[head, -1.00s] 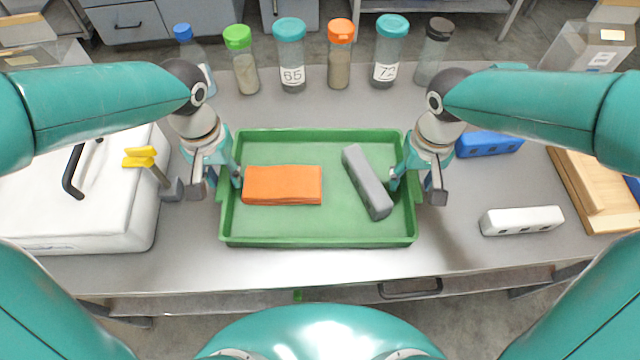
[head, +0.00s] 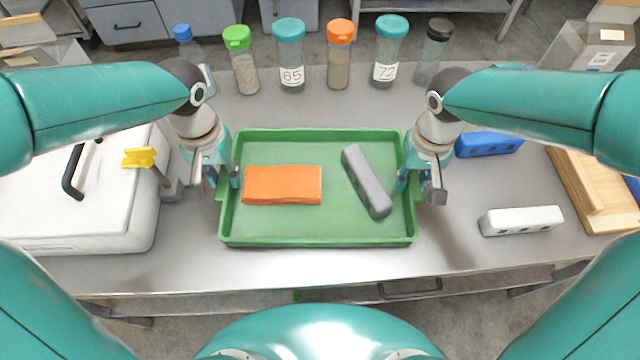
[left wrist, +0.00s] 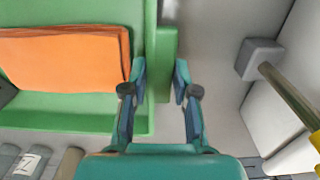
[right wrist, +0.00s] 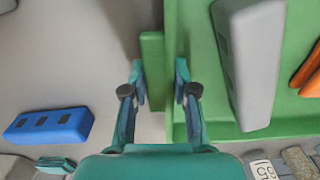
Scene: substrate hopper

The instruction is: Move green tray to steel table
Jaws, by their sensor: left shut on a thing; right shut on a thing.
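The green tray (head: 320,236) rests on a grey metal-topped table (head: 330,262) in the middle of the head view. It holds a folded orange cloth (head: 283,185) and a tilted grey block (head: 366,182). My left gripper (head: 222,180) is shut on the tray's left side, and the left wrist view shows its fingers (left wrist: 160,85) around the green side tab. My right gripper (head: 415,182) is shut on the tray's right side, and the right wrist view shows its fingers (right wrist: 160,85) around the opposite tab. The exact finger contact is partly hidden.
Several capped bottles (head: 291,55) stand along the table's back edge. A white case (head: 90,200) and a yellow-handled tool (head: 140,158) are left of the tray. A blue block (head: 488,144), a white block (head: 521,220) and a wooden tray (head: 585,190) are on the right.

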